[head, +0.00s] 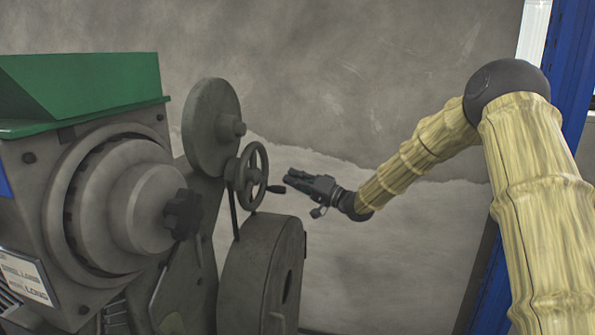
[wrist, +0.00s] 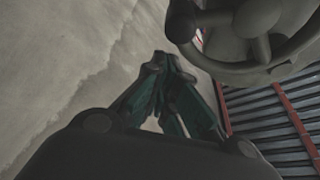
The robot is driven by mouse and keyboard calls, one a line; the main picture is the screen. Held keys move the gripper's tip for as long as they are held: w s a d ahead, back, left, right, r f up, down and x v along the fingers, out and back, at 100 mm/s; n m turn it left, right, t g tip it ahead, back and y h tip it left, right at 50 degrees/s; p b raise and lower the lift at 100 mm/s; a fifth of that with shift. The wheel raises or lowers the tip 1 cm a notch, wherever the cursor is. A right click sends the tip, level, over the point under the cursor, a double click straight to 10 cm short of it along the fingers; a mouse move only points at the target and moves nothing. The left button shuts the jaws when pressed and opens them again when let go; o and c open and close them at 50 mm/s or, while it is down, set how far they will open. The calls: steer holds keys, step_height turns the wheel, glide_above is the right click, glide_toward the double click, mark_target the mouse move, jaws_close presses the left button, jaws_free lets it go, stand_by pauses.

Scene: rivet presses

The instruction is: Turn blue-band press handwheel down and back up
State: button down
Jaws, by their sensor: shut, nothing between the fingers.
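The handwheel (head: 253,175) is a dark grey spoked wheel on the right side of the grey press (head: 205,195). Its short crank handle (head: 276,189) points right, toward my gripper. A small blue patch (head: 4,182) shows on the press at the left picture edge. My gripper (head: 288,179) is shut and empty, just right of the handwheel and close to the crank handle. In the wrist view the fingertips (wrist: 168,58) come together, and the handwheel rim (wrist: 255,70) is at the upper right, apart from the fingers in the picture. Whether anything touches I cannot tell.
A green hopper-like cover (head: 85,90) tops the machine. A large round grey housing (head: 262,275) lies below the handwheel. A grey wall (head: 400,60) stands behind, and a blue post (head: 570,70) is at the right. Free room shows between my gripper and the post.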

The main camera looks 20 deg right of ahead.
steer(key=shift+s+a+f, duration=0.3)
steer(key=shift+s+f, duration=0.15)
steer(key=shift+s+a+f+m, duration=0.25)
steer(key=shift+s+f+m, duration=0.15)
